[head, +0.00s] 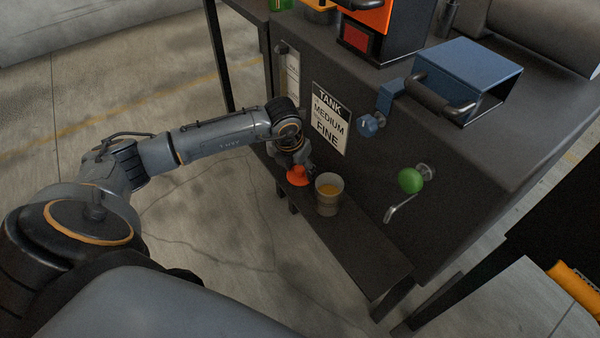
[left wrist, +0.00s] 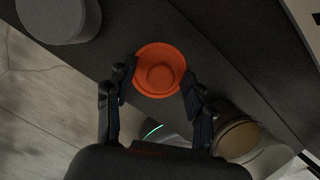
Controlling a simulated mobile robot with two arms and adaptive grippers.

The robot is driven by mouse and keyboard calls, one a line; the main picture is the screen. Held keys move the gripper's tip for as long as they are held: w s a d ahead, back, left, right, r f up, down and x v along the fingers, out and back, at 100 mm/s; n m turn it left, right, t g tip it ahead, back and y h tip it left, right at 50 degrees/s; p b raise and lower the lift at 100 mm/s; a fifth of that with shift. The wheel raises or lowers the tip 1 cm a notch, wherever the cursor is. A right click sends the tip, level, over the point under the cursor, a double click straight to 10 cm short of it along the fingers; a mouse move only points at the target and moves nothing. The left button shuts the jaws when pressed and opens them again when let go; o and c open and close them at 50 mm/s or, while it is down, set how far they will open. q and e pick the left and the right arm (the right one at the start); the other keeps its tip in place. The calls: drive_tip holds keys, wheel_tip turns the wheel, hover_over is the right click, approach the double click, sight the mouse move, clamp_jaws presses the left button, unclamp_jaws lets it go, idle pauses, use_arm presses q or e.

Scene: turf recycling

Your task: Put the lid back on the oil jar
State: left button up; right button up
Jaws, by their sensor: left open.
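The orange round lid (head: 297,176) lies on the narrow dark shelf at the front of the tank, to the left of the jar. The oil jar (head: 328,203) stands upright and open on the same shelf, with yellow oil showing inside. My left gripper (head: 298,166) is over the lid. In the left wrist view, the left gripper (left wrist: 157,74) is open, one finger on each side of the lid (left wrist: 160,70); whether the fingers touch it I cannot tell. The jar (left wrist: 238,138) shows there beyond the right finger, partly hidden. My right gripper is not in view.
The shelf (head: 365,245) has free room right of the jar. Above it, the tank front carries a label (head: 331,117), a blue knob (head: 370,124) and a green-knobbed tap (head: 411,180). A grey rounded object (left wrist: 58,18) is at the upper left in the wrist view.

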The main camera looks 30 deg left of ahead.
sight(299, 168)
use_arm(q)
drive_tip(key=c, duration=1)
drive_tip(key=shift+o, duration=0.2)
drive_tip(key=shift+r, duration=0.2)
drive_tip(key=shift+r, duration=0.25)
wheel_tip(299, 168, up, 3)
drive_tip(key=shift+f+p, duration=0.1)
drive_tip(key=shift+p, duration=0.35)
drive_tip(key=s+d+r+p, duration=0.1)
drive_tip(key=s+d+r, duration=0.2)
drive_tip(key=s+r, duration=0.6)
drive_tip(key=s, duration=0.4)
drive_tip(key=shift+s+d+r, duration=0.2)
drive_tip(key=shift+s, duration=0.1)
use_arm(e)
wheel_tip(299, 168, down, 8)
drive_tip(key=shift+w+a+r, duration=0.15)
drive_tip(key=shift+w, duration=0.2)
